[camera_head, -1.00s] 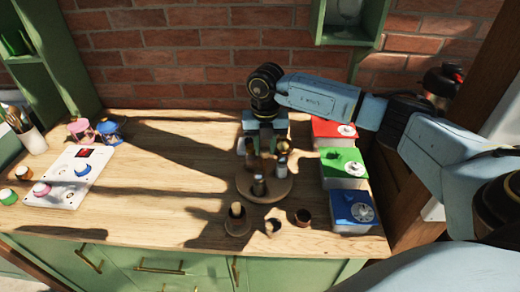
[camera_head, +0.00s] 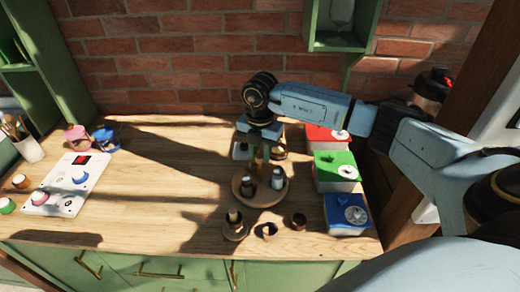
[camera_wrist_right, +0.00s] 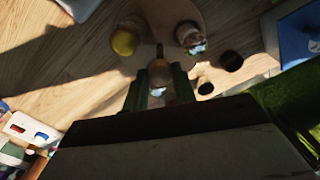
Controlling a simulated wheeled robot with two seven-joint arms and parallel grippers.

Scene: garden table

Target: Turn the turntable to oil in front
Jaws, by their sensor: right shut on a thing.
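The round wooden turntable (camera_head: 262,199) stands on the table right of centre. A dark bottle (camera_head: 248,186) and a white-capped jar (camera_head: 277,179) stand on its front half. My right gripper (camera_head: 262,158) points down over its middle, shut on a brown round-topped thing (camera_wrist_right: 160,73) that looks like a central knob. In the right wrist view a yellow-topped thing (camera_wrist_right: 123,42) and a whitish jar (camera_wrist_right: 190,37) stand on either side of the gripper. Labels are unreadable, so I cannot tell which is oil. The gripper hides part of the turntable's back. My left gripper is not in view.
Red (camera_head: 328,138), green (camera_head: 336,170) and blue (camera_head: 346,213) boxes line the right side. A white panel with knobs (camera_head: 62,190) lies at the left. The table's middle left is clear.

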